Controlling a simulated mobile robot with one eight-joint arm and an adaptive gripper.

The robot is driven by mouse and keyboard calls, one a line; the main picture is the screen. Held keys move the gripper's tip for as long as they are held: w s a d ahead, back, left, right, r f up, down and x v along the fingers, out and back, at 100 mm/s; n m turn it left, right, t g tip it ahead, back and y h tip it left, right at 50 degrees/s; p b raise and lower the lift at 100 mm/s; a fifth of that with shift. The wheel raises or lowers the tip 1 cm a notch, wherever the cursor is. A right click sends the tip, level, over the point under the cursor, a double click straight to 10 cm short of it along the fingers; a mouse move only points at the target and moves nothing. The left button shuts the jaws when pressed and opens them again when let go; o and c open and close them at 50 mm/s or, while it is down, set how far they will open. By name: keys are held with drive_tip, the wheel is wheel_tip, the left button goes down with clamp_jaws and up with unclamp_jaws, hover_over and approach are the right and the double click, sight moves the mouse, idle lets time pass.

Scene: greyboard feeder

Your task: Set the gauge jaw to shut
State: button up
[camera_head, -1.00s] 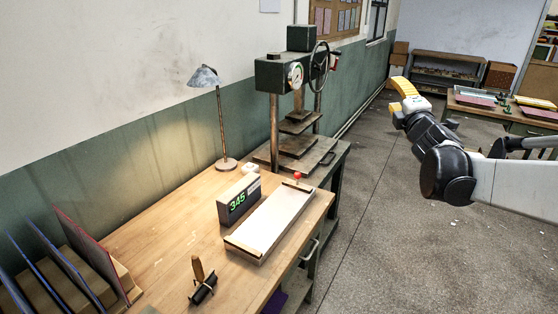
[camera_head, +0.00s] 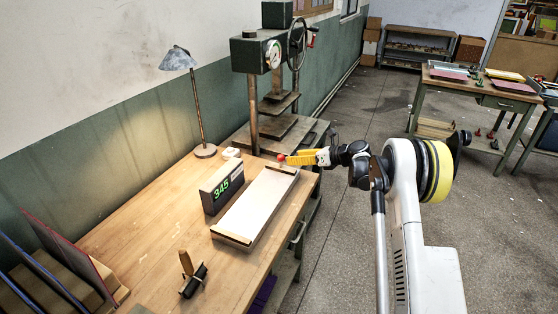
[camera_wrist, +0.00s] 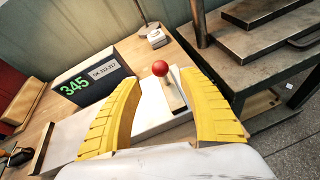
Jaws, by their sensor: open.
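The gauge is a long pale plate (camera_head: 252,207) on the wooden bench, with a dark display box (camera_head: 221,187) reading 345 along its left side. The gauge jaw is at the plate's far end, with a red ball knob (camera_head: 281,157). In the wrist view the red knob (camera_wrist: 160,68) tops a lever lying between and beyond my yellow fingers. My gripper (camera_wrist: 165,90) is open, with the fingers apart on either side of the knob and no visible contact. In the head view my gripper (camera_head: 301,158) comes from the right, its tip beside the knob.
A desk lamp (camera_head: 205,151) and a small white block (camera_head: 231,153) stand behind the gauge. A green press (camera_head: 257,57) with a wheel stands past the bench's far end. A black roller (camera_head: 193,279) lies at the front, near upright boards (camera_head: 62,265) in a rack.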

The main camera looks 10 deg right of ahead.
sight(281, 157)
drive_tip(key=b+x, duration=0.1)
drive_tip(key=x, duration=0.6)
drive_tip(key=shift+b, duration=0.4)
